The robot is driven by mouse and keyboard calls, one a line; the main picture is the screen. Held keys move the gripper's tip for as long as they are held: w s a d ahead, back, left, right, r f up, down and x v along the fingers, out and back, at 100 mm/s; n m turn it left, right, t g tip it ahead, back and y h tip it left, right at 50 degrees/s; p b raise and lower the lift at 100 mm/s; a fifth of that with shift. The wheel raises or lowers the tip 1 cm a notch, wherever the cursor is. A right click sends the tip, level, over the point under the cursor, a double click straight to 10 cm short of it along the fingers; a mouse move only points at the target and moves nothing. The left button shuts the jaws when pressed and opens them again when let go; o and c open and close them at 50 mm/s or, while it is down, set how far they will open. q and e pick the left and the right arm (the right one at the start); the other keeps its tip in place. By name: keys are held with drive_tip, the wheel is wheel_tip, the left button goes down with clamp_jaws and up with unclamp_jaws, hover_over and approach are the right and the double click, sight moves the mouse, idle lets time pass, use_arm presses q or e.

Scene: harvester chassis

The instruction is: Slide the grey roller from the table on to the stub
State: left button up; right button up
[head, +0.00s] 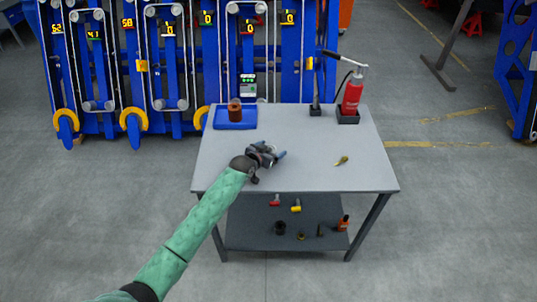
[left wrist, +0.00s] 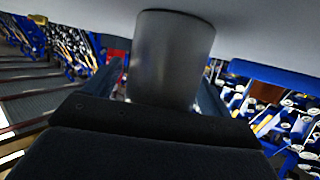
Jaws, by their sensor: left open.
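The grey roller (left wrist: 173,55) is a smooth dark grey cylinder, large in the left wrist view, with one end against the pale tabletop along the top of that picture. My left gripper (head: 271,150) is low over the middle of the table in the head view. Its open fingers lie on either side of the roller in the left wrist view, and no firm grip shows. In the head view the gripper mostly hides the roller. The blue chassis (head: 185,60) stands behind the table, but I cannot pick out the stub. My right gripper is not in view.
Several small parts lie on the lower shelf (head: 265,235).

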use_arm(q)
drive_tip(key=shift+c, duration=0.4)
drive_tip(key=c, duration=1.1)
drive_tip(key=shift+c, duration=1.4)
drive_tip(key=shift+r, duration=0.15)
